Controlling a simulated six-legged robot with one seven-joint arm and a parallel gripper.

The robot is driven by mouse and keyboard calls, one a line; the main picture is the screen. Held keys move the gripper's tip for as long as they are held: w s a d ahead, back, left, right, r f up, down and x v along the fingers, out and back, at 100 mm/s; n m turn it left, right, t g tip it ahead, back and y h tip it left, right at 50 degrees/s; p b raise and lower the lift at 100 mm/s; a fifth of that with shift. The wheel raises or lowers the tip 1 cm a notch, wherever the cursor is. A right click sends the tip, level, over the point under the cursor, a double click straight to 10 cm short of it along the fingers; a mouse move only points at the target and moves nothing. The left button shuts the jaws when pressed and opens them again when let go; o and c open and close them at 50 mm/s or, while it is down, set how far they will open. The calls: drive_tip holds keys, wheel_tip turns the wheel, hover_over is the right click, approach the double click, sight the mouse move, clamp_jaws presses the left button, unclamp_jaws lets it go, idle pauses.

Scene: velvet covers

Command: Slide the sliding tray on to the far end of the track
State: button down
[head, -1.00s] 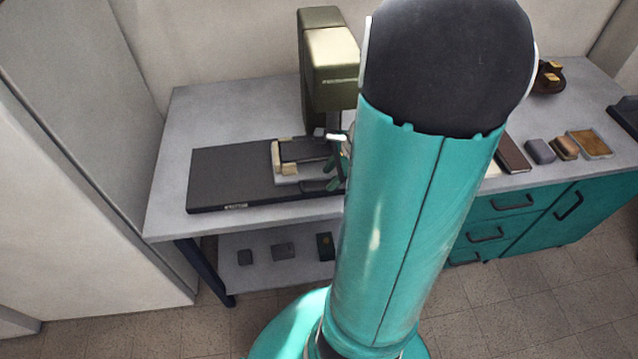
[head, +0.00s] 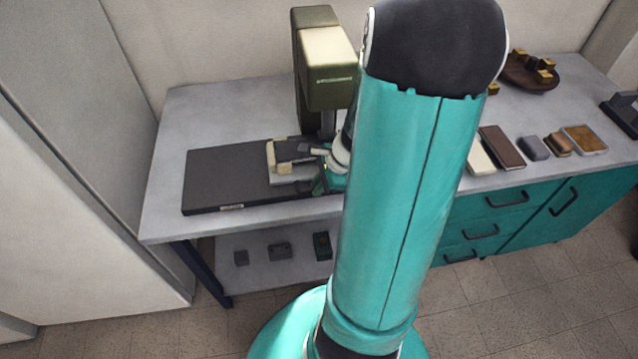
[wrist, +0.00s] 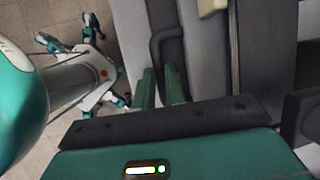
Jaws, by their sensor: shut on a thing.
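The sliding tray (head: 277,174) is a pale grey piece with a beige block at its left end. It sits toward the right part of a long dark track base (head: 222,186) on the table; my arm hides the right end. My gripper (head: 321,183) is at the tray's front right side. In the wrist view, the two green fingers of my gripper (wrist: 161,88) are on either side of the tray's black handle (wrist: 156,48), shut on it. The contact itself is partly hidden by the gripper body.
An olive machine (head: 325,75) stands just behind the track. The grey tabletop (head: 205,115) is clear at the back left. Small boxes (head: 280,250) lie on the lower shelf. Blocks and a dark plate (head: 528,75) are at the right.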

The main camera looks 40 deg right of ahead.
drive_tip(key=shift+d, duration=0.1)
drive_tip(key=s+d, duration=0.4)
drive_tip(key=d, duration=0.1)
drive_tip(key=s+d, duration=0.2)
drive_tip(key=d, duration=0.1)
drive_tip(key=shift+d, duration=0.25)
drive_tip(key=c, duration=1.5)
unclamp_jaws()
drive_tip(key=shift+o, duration=0.2)
